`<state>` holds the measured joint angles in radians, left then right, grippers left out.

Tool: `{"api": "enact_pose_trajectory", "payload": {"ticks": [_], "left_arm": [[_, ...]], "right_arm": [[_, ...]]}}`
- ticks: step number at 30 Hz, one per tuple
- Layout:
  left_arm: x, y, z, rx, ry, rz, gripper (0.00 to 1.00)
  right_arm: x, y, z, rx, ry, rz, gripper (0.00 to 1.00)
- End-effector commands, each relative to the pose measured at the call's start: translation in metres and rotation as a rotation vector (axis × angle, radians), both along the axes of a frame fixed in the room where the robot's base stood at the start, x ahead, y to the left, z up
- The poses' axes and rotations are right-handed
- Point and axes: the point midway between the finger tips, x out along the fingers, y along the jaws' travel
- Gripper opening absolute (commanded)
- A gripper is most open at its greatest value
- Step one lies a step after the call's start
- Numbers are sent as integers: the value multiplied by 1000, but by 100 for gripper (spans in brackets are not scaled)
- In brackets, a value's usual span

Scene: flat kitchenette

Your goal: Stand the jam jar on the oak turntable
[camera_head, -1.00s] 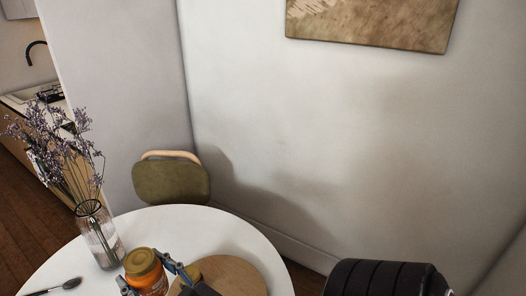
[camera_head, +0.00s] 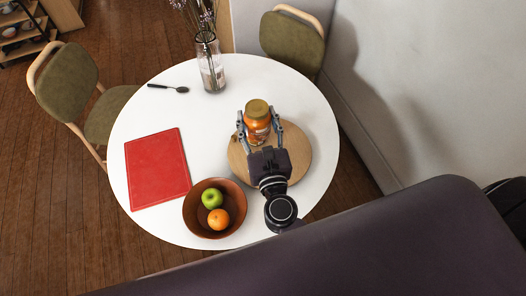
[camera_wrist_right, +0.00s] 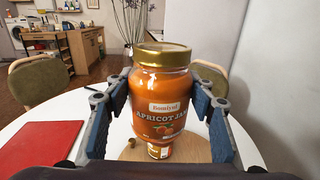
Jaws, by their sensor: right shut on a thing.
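The jam jar (camera_head: 257,127), orange with a gold lid, is upright between the fingers of my right gripper (camera_head: 260,130). In the right wrist view the jar (camera_wrist_right: 165,105) shows its "Apricot Jam" label, with the blue finger pads on both sides. The gripper is shut on it. The oak turntable (camera_head: 297,155) is a round wooden disc on the white table. In the head view the jar appears over its far part; I cannot tell whether the base touches the wood. My left gripper is not in view.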

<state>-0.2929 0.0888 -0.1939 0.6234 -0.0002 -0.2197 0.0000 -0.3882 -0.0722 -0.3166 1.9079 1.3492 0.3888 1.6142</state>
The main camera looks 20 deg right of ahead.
Motion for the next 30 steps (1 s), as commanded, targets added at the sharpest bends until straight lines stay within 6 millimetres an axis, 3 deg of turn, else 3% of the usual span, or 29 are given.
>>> {"api": "enact_pose_trajectory", "payload": {"ticks": [1, 12, 24, 30], "left_arm": [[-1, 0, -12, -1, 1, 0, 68], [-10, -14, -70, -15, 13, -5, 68], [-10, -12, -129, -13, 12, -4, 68], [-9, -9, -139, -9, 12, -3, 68]], "right_arm": [[0, 0, -11, -1, -3, 0, 7], [0, 0, -73, -1, -3, 1, 7], [0, -1, -137, -2, -4, 0, 7], [0, -1, -149, -2, -4, 0, 7]]}}
